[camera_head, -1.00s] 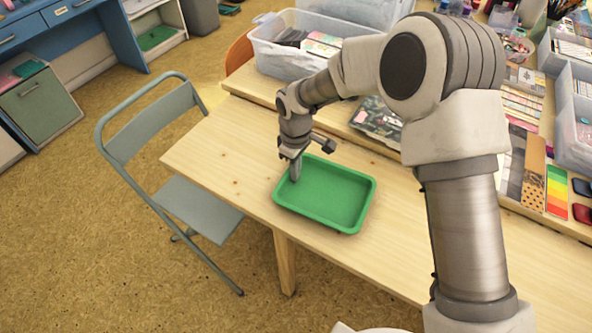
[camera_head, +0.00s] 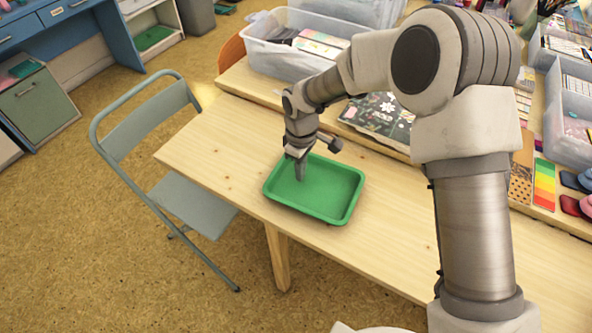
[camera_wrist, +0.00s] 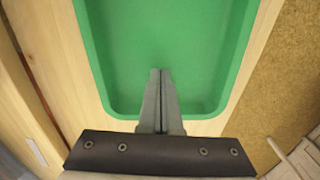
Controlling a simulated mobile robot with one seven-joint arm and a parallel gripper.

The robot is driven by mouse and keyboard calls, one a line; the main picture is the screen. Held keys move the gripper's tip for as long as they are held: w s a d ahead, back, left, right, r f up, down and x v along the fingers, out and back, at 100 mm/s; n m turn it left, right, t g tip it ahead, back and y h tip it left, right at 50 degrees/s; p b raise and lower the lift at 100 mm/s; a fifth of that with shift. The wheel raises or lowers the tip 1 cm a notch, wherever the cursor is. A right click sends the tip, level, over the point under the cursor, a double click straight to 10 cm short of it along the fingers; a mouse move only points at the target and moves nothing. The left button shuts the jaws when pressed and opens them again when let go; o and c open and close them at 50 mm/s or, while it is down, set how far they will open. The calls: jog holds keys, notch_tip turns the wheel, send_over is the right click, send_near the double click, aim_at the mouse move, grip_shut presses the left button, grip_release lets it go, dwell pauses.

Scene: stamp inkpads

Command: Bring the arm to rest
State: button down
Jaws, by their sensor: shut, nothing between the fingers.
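My gripper (camera_head: 300,178) is at the end of my arm, pointing down over the left back part of a green tray (camera_head: 340,211). In the wrist view my gripper (camera_wrist: 160,72) has its two fingers together with nothing between them. The green tray (camera_wrist: 205,109) fills the middle of that view, and its visible floor is empty. I cannot tell whether the fingertips touch the tray floor or hover above it.
The tray lies on a light wooden table (camera_head: 222,150). A grey folding chair (camera_head: 190,205) stands to its left. Clear plastic bins (camera_head: 285,60) and a dark patterned sheet (camera_head: 375,120) lie behind. Inkpads (camera_head: 572,205) and a striped colour card (camera_head: 543,185) are at right.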

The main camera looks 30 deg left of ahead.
notch_tip(320, 180, up, 10)
jog(key=p, duration=0.1)
jog(key=w+d+r+m+t+p, duration=0.25)
jog(key=d+r+m+p, duration=0.4)
jog(key=d+r, duration=1.6)
jog(key=s+d+r+m+t+p, duration=0.1)
jog(key=s+d+r+m, duration=0.3)
jog(key=d, duration=0.5)
jog(key=s+d+r+m+t+p, duration=0.1)
jog(key=s+d+r+m+t, duration=0.1)
jog(key=s+d+m, duration=0.5)
jog(key=s+d+r, duration=0.1)
jog(key=s+d, duration=0.1)
jog(key=s, duration=0.1)
jog(key=shift+s+r+m+p, duration=0.25)
jog(key=shift+r+m+p, duration=0.1)
jog(key=shift+p, duration=0.05)
